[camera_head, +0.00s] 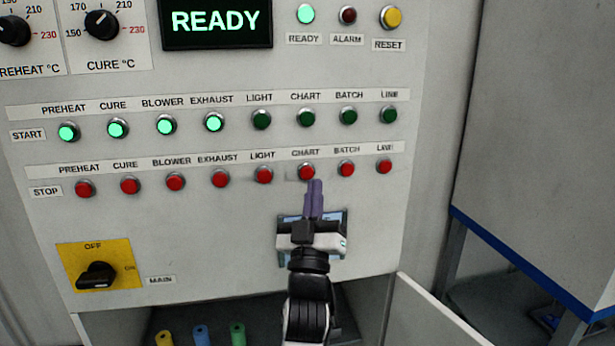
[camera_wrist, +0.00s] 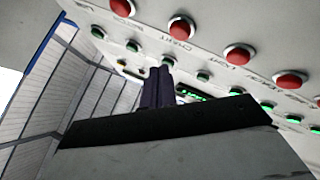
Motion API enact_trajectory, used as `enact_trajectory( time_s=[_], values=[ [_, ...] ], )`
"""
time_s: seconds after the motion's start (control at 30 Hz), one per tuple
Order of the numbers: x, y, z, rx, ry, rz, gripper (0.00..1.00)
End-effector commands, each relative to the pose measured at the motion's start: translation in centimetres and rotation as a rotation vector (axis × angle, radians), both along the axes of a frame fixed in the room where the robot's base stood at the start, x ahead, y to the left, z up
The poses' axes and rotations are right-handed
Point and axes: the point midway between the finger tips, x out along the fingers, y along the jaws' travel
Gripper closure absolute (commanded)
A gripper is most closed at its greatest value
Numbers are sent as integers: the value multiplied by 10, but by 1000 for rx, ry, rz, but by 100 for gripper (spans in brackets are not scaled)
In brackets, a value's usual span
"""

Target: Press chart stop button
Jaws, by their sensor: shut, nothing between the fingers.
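The chart stop button (camera_head: 306,171) is a round red button in the lower STOP row of the panel, under a CHART label. It also shows in the wrist view (camera_wrist: 181,28), where the panel appears upside down, above and right of the fingertips. My gripper (camera_head: 314,185) is shut and empty, its purple fingers pointing at the panel. In the head view the fingertips appear just below and slightly right of the chart stop button. A gap shows between them in the wrist view. I cannot tell how far the tips are from the panel face.
The light stop button (camera_head: 264,175) and batch stop button (camera_head: 346,168) flank it closely. The chart start button (camera_head: 306,118) above is dark green. A display (camera_head: 216,22) reads READY. A grey cabinet (camera_head: 540,150) stands right.

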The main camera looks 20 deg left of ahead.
Motion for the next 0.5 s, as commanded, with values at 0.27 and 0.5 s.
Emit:
enact_trajectory(
  time_s=[0.27,0.5],
  values=[
    [-16,-11,0,0,0,0,100],
    [-17,-11,0,0,0,0,100]
  ],
)
